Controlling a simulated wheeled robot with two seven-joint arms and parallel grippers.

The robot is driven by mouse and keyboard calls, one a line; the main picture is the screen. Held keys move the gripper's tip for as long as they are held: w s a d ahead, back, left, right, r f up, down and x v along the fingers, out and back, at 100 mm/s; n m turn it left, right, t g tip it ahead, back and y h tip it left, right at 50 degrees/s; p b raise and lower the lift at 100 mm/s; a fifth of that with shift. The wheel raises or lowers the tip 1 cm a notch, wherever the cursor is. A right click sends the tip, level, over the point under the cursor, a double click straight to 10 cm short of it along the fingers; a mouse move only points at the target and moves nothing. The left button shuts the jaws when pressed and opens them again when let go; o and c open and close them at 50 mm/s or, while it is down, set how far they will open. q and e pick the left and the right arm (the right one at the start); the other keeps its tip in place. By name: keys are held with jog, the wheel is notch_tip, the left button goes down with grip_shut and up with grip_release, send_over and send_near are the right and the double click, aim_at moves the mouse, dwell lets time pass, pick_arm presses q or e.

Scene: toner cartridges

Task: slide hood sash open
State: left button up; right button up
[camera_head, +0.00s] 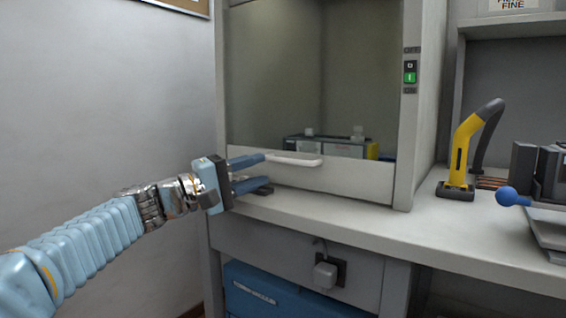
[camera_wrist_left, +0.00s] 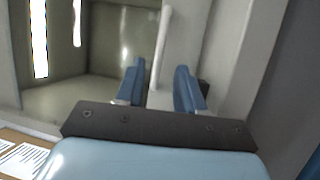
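The hood sash (camera_head: 350,181) is a clear pane with a pale lower rail, and it sits down close to the counter. Its white bar handle (camera_head: 294,159) lies level across the rail. My left gripper (camera_head: 262,171) is just left of the handle, fingers apart, one above the other. In the left wrist view the handle (camera_wrist_left: 162,45) shows as a white bar in the gap between the fingertips of my left gripper (camera_wrist_left: 158,72). I cannot tell whether the fingers touch it. My right gripper is not in view.
Boxes (camera_head: 340,147) stand behind the sash. A green switch (camera_head: 410,78) is on the right hood post. A blue bin (camera_head: 290,292) is below. The counter (camera_head: 335,219) before the hood is clear.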

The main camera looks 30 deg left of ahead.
aim_at(284, 162)
pick_arm(q)
jog(key=x, duration=0.6)
jog(key=shift+w+d+p, duration=0.1)
jog(key=shift+w+p, duration=0.1)
jog(key=shift+p, duration=0.1)
grip_shut()
